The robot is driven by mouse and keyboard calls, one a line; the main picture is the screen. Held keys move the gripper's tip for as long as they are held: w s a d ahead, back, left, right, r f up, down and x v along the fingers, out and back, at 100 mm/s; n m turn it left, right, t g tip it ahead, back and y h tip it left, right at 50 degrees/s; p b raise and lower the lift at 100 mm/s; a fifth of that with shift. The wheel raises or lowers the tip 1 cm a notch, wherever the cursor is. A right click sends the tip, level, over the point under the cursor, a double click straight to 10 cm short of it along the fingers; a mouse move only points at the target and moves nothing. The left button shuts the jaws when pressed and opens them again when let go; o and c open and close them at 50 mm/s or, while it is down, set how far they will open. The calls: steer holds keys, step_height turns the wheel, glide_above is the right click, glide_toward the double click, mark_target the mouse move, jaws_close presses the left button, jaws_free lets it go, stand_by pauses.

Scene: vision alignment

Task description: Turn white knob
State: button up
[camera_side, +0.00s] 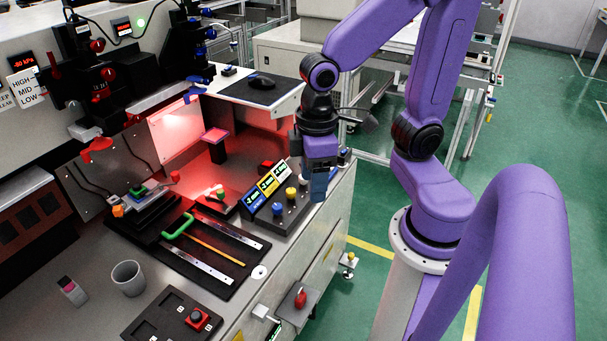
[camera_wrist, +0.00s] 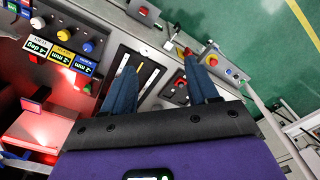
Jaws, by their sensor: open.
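The knob box shows at the upper left of the wrist view with the white knob (camera_wrist: 37,22), the yellow knob (camera_wrist: 63,35) and the blue knob (camera_wrist: 88,46) in a row. In the side view the yellow knob (camera_side: 291,193) and blue knob (camera_side: 277,208) show clearly; the white knob is small and close to the gripper there. My gripper (camera_side: 319,190) points down beside the white-knob end of the box. Its two blue fingers (camera_wrist: 161,80) are apart with nothing between them. The white knob lies left of both fingers in the wrist view, outside them.
White, yellow and blue label plates (camera_side: 264,189) stand behind the knobs. A black plate with metal rails (camera_side: 215,245) and a green handle (camera_side: 178,227) lie left of the box. A shelf with a mouse (camera_side: 262,82) stands behind. A grey cup (camera_side: 128,278) stands at front left.

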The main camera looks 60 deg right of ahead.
steer(key=w+d+f+m, duration=0.2)
steer(key=w+d+m, duration=0.4)
steer(key=w, duration=0.2)
steer(key=w+d+f+m, duration=0.2)
steer(key=w+d+m, duration=0.3)
steer(key=w, duration=0.3)
steer(key=w+d+f+m, duration=0.2)
steer(key=d+f+m, duration=0.25)
steer(key=d, duration=0.55)
steer(key=w+d+f+m, duration=0.25)
steer(key=d+m, duration=0.25)
steer(key=d, duration=0.6)
steer(key=f, duration=1.1)
steer(key=s+f, duration=0.1)
steer(key=f, duration=0.5)
steer(key=shift+a+f, duration=0.15)
steer(key=shift+a, duration=0.1)
steer(key=c, duration=1)
